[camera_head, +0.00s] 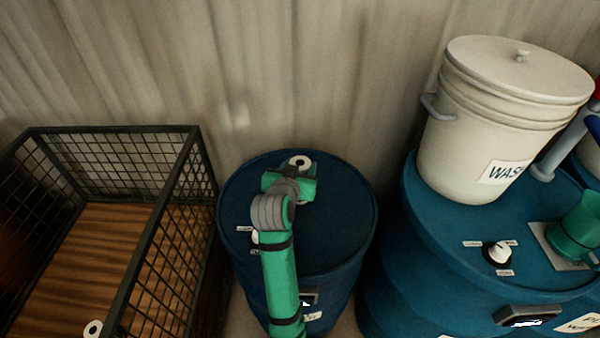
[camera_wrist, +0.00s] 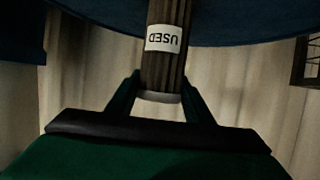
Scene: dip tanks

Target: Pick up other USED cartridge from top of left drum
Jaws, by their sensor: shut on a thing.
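The USED cartridge (camera_wrist: 165,65) is a brown ribbed cylinder with a white label reading USED, upside down in the wrist view. My gripper (camera_wrist: 160,97) is shut on it, one dark finger on each side near its pale end cap. In the head view the cartridge's white ring-shaped end (camera_head: 300,162) shows just beyond my gripper (camera_head: 290,184), over the far part of the left blue drum's top (camera_head: 335,220). My green and grey arm hides part of the drum. I cannot tell whether the cartridge still touches the drum top.
A wire-mesh crate (camera_head: 190,165) with a wooden floor stands at the left, with another white ring-shaped end (camera_head: 93,328) inside. At the right, a larger blue drum (camera_head: 440,250) carries a white lidded WASH bucket (camera_head: 500,120), a dial (camera_head: 497,252) and a green fitting (camera_head: 575,235).

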